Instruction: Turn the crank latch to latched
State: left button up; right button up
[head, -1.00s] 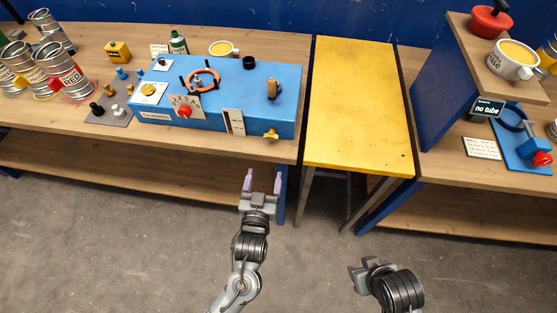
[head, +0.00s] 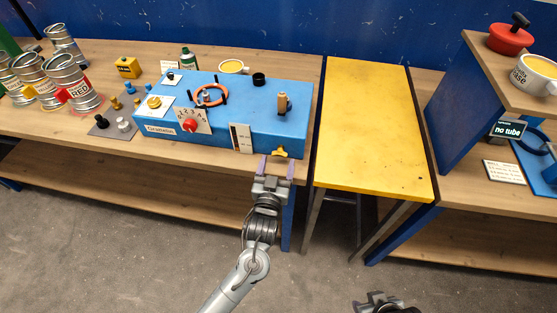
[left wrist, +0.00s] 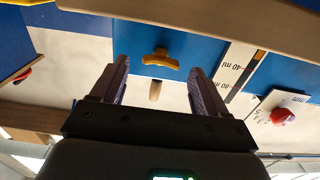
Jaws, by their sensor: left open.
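The blue box (head: 230,115) stands on the wooden bench. A yellow winged handle (head: 280,152) sits low on its front face near the right end; I take it as the crank latch, though no label shows. In the left wrist view the yellow handle (left wrist: 161,59) lies across the picture, just beyond and between my fingertips. My left gripper (head: 276,164) is open and empty, in front of the handle; its fingers (left wrist: 160,72) look apart from it. A tan upright peg (head: 283,104) stands on the box top. My right gripper (head: 374,301) is cut off at the bottom edge.
A white scale strip (head: 240,137) and a red dial knob (head: 190,125) are left of the handle. An orange ring (head: 211,94) is on the box top. A yellow table (head: 368,130) stands to the right. Several metal cans (head: 70,80) are at far left.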

aim_at(280, 154)
pick_arm(q)
jog(key=shift+w+d, duration=0.2)
jog(key=shift+w, duration=1.05)
